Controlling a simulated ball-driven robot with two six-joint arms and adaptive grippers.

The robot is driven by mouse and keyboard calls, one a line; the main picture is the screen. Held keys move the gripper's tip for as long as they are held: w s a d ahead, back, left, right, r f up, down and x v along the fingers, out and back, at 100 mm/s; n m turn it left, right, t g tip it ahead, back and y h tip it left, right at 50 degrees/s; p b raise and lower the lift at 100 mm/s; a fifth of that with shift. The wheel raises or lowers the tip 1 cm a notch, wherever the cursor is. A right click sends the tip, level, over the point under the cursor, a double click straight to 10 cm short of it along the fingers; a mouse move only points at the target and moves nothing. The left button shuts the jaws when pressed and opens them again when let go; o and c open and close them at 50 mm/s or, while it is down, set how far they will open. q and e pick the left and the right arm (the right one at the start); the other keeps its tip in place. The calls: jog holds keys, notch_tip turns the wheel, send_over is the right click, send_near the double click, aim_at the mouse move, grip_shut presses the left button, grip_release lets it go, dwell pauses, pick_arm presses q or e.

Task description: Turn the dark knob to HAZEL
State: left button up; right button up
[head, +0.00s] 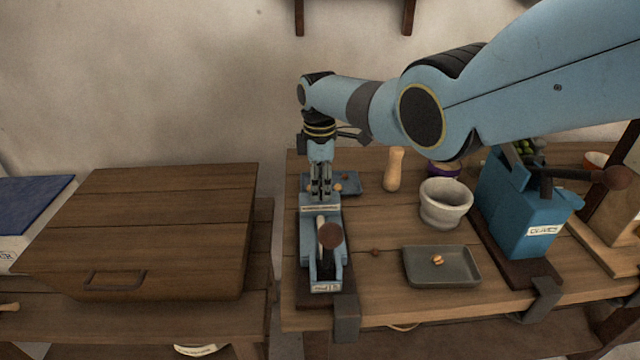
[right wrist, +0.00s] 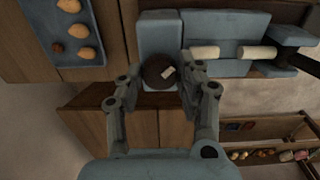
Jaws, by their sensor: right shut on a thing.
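A blue nutcracker (head: 307,245) is clamped at the front edge of the wooden table, with a brown ball-ended lever (head: 330,236) on it. The dark knob (right wrist: 155,75) is round, with a short pale mark toward the right in the right wrist view. My right gripper (right wrist: 160,82) is shut on the knob, with one finger at each side. In the head view my right gripper (head: 322,192) points down at the back end of the nutcracker and hides the knob. A pale label strip (head: 320,208) there is too small to read. My left gripper is not in view.
A blue tray (head: 347,188) with nuts lies behind the nutcracker. A grey tray (head: 462,279) with a nut, a stone mortar (head: 444,205) and a second blue machine (head: 520,215) stand to the right. A wooden chest (head: 150,220) is at left.

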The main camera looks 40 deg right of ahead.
jog(key=o, duration=1.2)
jog(key=shift+c, duration=0.2)
notch_tip(320, 180, up, 12)
